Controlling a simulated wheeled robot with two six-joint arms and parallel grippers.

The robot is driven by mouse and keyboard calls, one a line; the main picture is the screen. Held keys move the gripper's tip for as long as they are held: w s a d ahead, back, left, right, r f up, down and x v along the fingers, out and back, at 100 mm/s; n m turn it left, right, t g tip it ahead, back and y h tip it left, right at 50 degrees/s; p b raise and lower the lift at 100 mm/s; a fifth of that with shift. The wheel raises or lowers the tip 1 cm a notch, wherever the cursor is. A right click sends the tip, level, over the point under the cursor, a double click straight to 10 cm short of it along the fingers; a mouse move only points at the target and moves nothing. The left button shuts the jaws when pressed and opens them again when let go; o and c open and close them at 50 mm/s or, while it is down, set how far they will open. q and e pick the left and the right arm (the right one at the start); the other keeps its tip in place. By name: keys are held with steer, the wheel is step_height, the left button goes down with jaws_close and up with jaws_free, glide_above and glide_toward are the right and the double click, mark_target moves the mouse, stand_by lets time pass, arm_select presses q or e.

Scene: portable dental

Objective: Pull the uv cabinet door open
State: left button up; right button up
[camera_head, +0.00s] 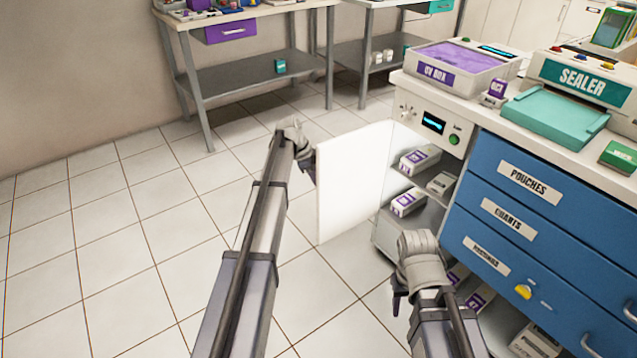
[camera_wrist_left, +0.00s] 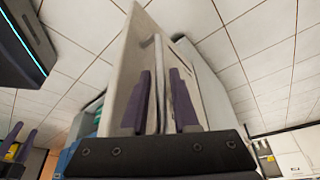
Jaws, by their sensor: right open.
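The white UV cabinet door (camera_head: 353,182) stands swung well out from the cabinet (camera_head: 425,130), whose shelves show behind it. My left gripper (camera_head: 308,160) is at the door's outer edge, on its far side from the shelves. In the left wrist view its two purple fingers (camera_wrist_left: 160,105) stand close together with the thin pale door handle (camera_wrist_left: 159,70) between them, beside the door panel (camera_wrist_left: 128,72). The exact contact is hard to see. My right gripper (camera_head: 420,298) is open and empty, low in front of the cabinet and drawers.
White boxes (camera_head: 420,158) with purple labels sit on the cabinet shelves. Blue drawers (camera_head: 530,200) adjoin on the right. A UV box (camera_head: 455,68) and sealer (camera_head: 580,80) stand on the counter. A metal table (camera_head: 245,75) is at the back left. The tiled floor left of the door is clear.

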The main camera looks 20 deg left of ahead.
arm_select(q)
steer(key=shift+o, duration=1)
steer(key=p+v, duration=0.7)
steer(key=shift+r, duration=0.35)
steer(key=shift+s+a, duration=0.1)
steer(key=shift+a, duration=0.05)
